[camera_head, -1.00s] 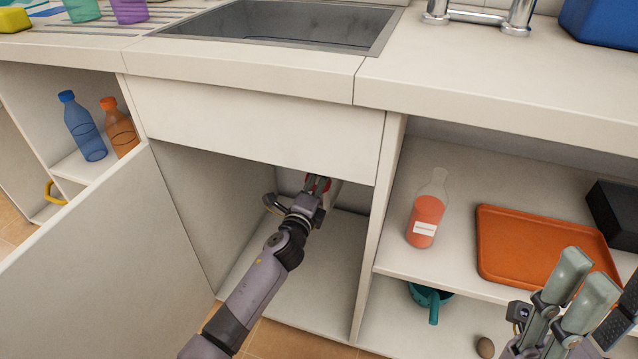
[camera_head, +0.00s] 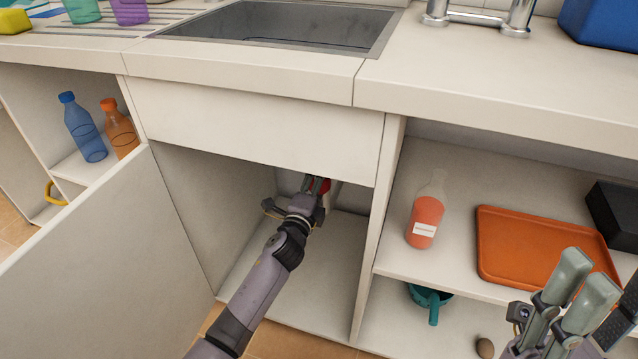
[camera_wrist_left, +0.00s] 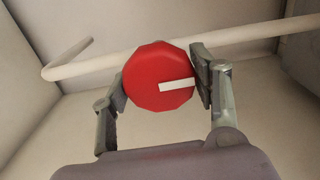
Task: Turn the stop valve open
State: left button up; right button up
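The stop valve is a red, many-sided knob with a white bar mark (camera_wrist_left: 158,77), in the middle of the left wrist view. The mark points right, tilted slightly up. My left gripper (camera_wrist_left: 160,84) has one finger on each side of the knob, and both pads appear to touch its rim.
A white pipe (camera_wrist_left: 255,33) runs behind the knob. The cabinet's side panel (camera_head: 372,235) stands close right of my left arm; an open door (camera_head: 110,260) is left. Right shelves hold a bottle (camera_head: 425,215), an orange tray (camera_head: 540,250) and a teal pot (camera_head: 432,300).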

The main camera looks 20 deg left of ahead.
pick_arm(q)
jog(key=o, duration=0.4)
jog(key=shift+o, duration=0.2)
jog(key=s, duration=1.2)
jog(key=shift+a, duration=0.2)
